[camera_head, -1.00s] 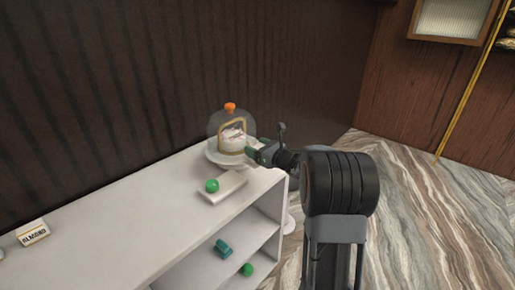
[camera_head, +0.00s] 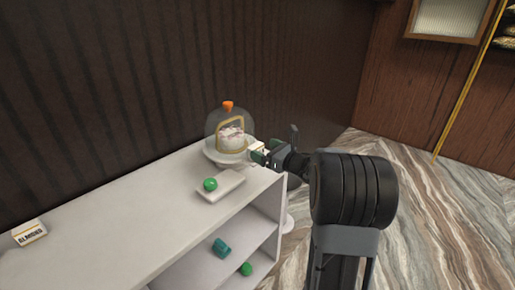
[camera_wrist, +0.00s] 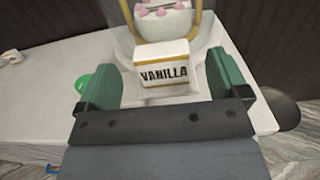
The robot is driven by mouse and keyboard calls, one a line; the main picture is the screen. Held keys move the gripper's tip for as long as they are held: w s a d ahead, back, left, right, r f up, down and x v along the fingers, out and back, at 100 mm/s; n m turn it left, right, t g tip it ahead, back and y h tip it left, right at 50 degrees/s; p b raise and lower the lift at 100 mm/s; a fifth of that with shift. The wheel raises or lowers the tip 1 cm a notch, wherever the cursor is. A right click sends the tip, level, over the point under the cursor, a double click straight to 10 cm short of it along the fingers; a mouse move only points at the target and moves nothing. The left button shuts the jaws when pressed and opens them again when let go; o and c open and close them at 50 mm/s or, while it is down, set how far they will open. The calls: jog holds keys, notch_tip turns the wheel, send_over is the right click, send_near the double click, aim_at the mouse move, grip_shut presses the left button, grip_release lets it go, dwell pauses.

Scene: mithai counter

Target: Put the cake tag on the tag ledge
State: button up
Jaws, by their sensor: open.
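The white cake tag (camera_wrist: 165,75), marked VANILLA, stands upright between my gripper's green fingers in the wrist view. My gripper (camera_wrist: 164,82) is open, with gaps on both sides of the tag. In the head view my gripper (camera_head: 266,151) is at the right of the cake stand, with the pale tag (camera_head: 257,147) between its fingers. I cannot tell which surface is the tag ledge, or what the tag rests on.
A white slab (camera_head: 223,190) with a green ball (camera_head: 210,184) lies in front of the stand on the white counter (camera_head: 120,225). An ALMOND tag (camera_head: 30,232) is at the far left. A teal piece (camera_head: 221,248) and another green ball (camera_head: 246,269) lie on the shelf below.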

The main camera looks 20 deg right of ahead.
jog(key=v, duration=0.7)
jog(key=s+a+f+n+g+h, duration=0.2)
jog(key=s+a+f+n+g, duration=0.1)
jog(key=n, duration=0.7)
jog(key=s+a+f+n+g+h, duration=0.3)
jog(key=s+a+n+g, duration=0.3)
jog(key=s+a+n, duration=0.2)
jog(key=s+a+f+n+g+h, duration=0.2)
jog(key=s+a+n, duration=0.4)
jog(key=n, duration=0.7)
jog(key=shift+s+f+g+b, duration=0.45)
jog(key=shift+s+f+g, duration=0.3)
jog(key=shift+s+g, duration=0.35)
jog(key=shift+w, duration=0.2)
notch_tip(320, 180, up, 12)
jog(key=p, duration=1.1)
jog(key=shift+a+r+n, duration=0.2)
jog(key=shift+a+n, duration=0.15)
jog(key=shift+n, duration=0.05)
